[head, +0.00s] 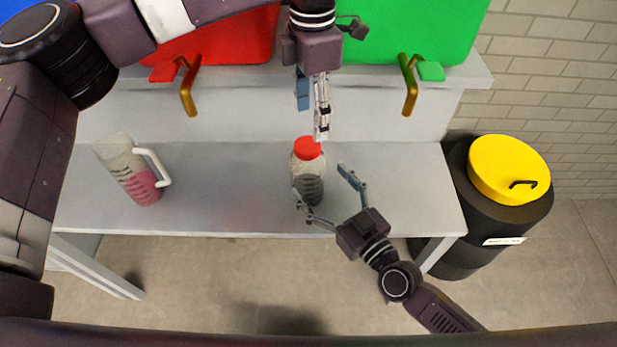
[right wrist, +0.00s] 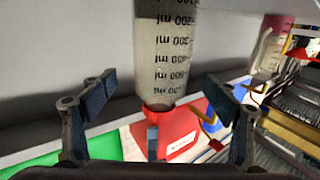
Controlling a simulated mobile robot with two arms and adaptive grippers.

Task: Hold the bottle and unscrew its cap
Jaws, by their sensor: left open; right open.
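The bottle (head: 308,185), clear with dark contents and a red cap (head: 307,147), stands upright near the shelf's front edge. In the right wrist view the bottle (right wrist: 165,50) appears upside down with printed volume marks. My right gripper (head: 319,193) is open, with a finger on either side of the bottle in the head view; its fingers (right wrist: 160,108) also show spread in the right wrist view. I cannot tell whether they touch it. My left gripper (head: 321,137) points down just above and right of the cap, seen edge-on, holding nothing.
A measuring jug (head: 128,172) with pink liquid stands at the left of the shelf (head: 235,200). Red (head: 225,45) and green (head: 430,35) containers with brass taps (head: 187,95) sit behind on a ledge. A black bin with a yellow lid (head: 500,165) stands at right.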

